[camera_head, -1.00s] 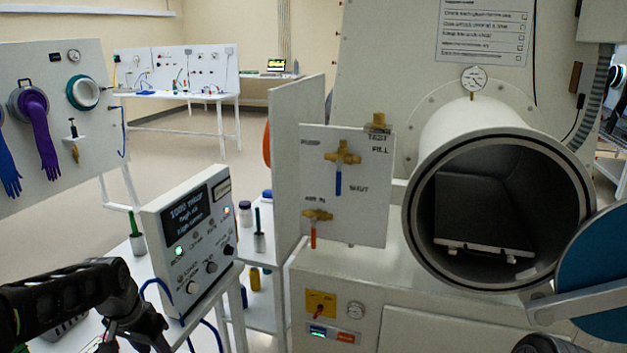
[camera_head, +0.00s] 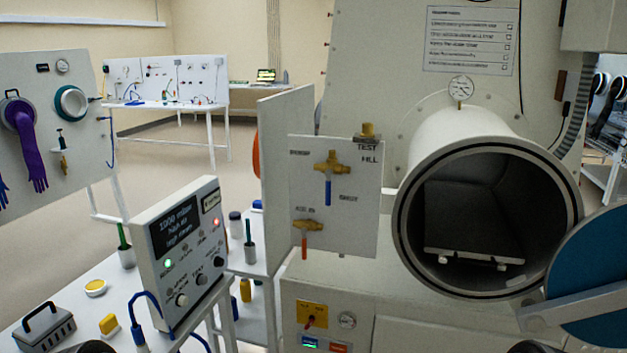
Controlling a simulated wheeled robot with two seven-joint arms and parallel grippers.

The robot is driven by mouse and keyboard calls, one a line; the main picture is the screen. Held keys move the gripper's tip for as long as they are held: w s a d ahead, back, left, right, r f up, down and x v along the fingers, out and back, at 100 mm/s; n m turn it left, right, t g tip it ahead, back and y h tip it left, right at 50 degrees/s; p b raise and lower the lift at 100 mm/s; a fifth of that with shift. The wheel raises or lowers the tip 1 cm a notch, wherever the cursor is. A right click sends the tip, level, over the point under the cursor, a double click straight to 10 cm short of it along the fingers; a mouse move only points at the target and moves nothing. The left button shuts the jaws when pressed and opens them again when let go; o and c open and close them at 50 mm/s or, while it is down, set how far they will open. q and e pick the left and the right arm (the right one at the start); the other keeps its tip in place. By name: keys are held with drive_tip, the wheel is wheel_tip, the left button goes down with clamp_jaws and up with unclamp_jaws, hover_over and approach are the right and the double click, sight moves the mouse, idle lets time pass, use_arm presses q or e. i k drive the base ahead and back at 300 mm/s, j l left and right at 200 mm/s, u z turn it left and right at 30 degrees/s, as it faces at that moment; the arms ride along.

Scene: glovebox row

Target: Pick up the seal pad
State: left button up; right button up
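Two small yellow items lie on the white table at the lower left. One is a round, white-rimmed piece with a yellow top (camera_head: 95,287); the other is a yellow block (camera_head: 109,324). I cannot tell for sure which of them is the seal pad. Neither is held.
A grey handled case (camera_head: 44,328) lies left of the yellow block. A control box (camera_head: 184,250) with a blue cable stands to the right. An open round chamber (camera_head: 408,215) has its blue door (camera_head: 590,265) swung right. Bare table (camera_head: 62,296) surrounds the yellow items.

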sight(108, 325)
drive_tip(key=u, duration=1.25)
drive_tip(key=i+l+z, duration=0.4)
drive_tip(key=l+z, duration=0.25)
drive_tip(key=j, duration=0.1)
